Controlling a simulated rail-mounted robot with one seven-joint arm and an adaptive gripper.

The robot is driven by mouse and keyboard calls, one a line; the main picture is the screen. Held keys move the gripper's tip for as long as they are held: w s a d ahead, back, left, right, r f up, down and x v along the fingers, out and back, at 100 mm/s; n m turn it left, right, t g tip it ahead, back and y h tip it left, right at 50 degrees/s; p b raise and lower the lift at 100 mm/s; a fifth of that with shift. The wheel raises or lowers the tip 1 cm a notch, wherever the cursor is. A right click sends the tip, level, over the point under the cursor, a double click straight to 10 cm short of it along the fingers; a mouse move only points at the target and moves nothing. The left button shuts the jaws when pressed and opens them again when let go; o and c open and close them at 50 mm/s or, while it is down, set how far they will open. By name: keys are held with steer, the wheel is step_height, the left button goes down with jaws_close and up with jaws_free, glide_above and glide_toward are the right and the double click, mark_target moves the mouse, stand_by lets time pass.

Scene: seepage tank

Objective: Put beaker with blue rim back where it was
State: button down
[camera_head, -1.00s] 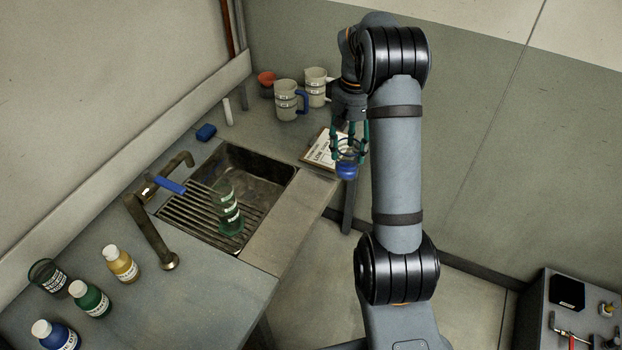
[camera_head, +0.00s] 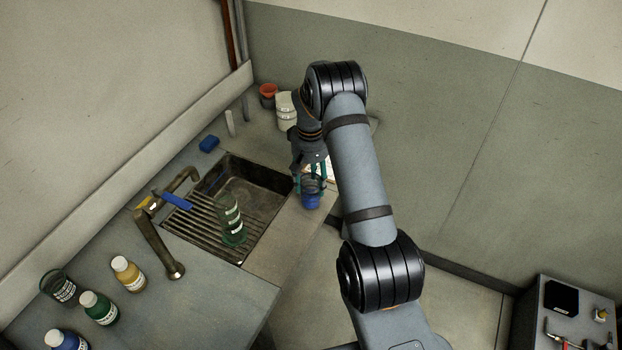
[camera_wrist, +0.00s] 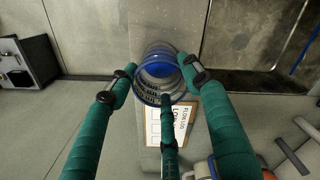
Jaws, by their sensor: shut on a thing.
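My gripper (camera_head: 310,180) is shut on the beaker with the blue rim (camera_head: 311,199). In the head view the beaker hangs from the teal fingers at the right side of the sink, above the counter edge. Blue shows in its lower part. In the wrist view my gripper (camera_wrist: 158,84) has its fingers around the clear beaker (camera_wrist: 156,72), with the blue rim facing the camera. My arm hides part of the counter behind it. Whether the beaker touches any surface cannot be told; it appears held above the counter.
The sink (camera_head: 250,180) has a slatted rack bearing a green-marked beaker (camera_head: 231,222). A faucet (camera_head: 160,235) stands left. A clipboard (camera_wrist: 180,122) lies beneath the gripper.

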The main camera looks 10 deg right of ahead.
steer(key=shift+f+b, duration=0.2)
steer(key=shift+b, duration=0.1)
steer(key=c, duration=0.8)
jaws_free()
steer(key=shift+c, duration=0.2)
steer(key=shift+r, duration=0.1)
step_height(320, 180, up, 12)
steer(key=shift+r+b, duration=0.15)
steer(key=shift+b, duration=0.45)
steer(key=shift+o, duration=0.7)
